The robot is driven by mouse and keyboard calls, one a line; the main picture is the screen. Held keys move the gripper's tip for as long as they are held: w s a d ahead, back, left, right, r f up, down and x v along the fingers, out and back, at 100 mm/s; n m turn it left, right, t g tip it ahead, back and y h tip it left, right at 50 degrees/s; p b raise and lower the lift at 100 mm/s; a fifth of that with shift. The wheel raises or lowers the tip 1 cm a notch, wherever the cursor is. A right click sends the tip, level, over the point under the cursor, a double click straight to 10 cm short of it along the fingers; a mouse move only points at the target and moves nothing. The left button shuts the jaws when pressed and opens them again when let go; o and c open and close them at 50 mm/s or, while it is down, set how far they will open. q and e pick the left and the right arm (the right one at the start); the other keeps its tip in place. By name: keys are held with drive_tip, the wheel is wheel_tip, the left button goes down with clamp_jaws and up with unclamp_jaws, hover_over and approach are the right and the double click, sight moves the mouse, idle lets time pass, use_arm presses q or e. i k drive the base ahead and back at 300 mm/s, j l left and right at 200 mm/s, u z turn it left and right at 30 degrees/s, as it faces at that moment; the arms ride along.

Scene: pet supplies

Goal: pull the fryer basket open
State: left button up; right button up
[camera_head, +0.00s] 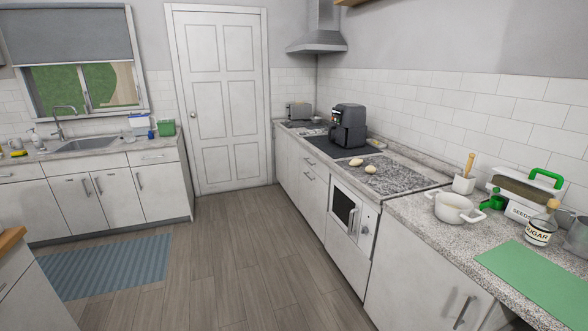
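The black air fryer (349,124) stands on the right-hand counter, toward the far end, next to the stove hood. Its basket front with a handle (336,134) faces left into the room. The basket looks shut, though it is small at this distance. Neither of my grippers is clearly in view. A small dark shape at the bottom right edge is too cut off to identify.
Two pale rolls (370,169) lie on the counter before the fryer. A toaster (299,111) stands behind it. A white pot (454,207), a sugar jar (539,232) and a green mat (541,278) are nearer. The wooden floor (235,256) is clear alongside the counter.

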sight(337, 134)
drive_tip(key=i, duration=0.85)
drive_tip(key=i+z, duration=0.15)
drive_tip(key=i, duration=0.3)
drive_tip(key=i+j+z, duration=0.15)
drive_tip(key=i, duration=0.25)
drive_tip(key=i+j+z, duration=0.2)
drive_tip(key=i+z, duration=0.25)
drive_tip(key=i+j+z, duration=0.9)
drive_tip(key=k+l, duration=0.05)
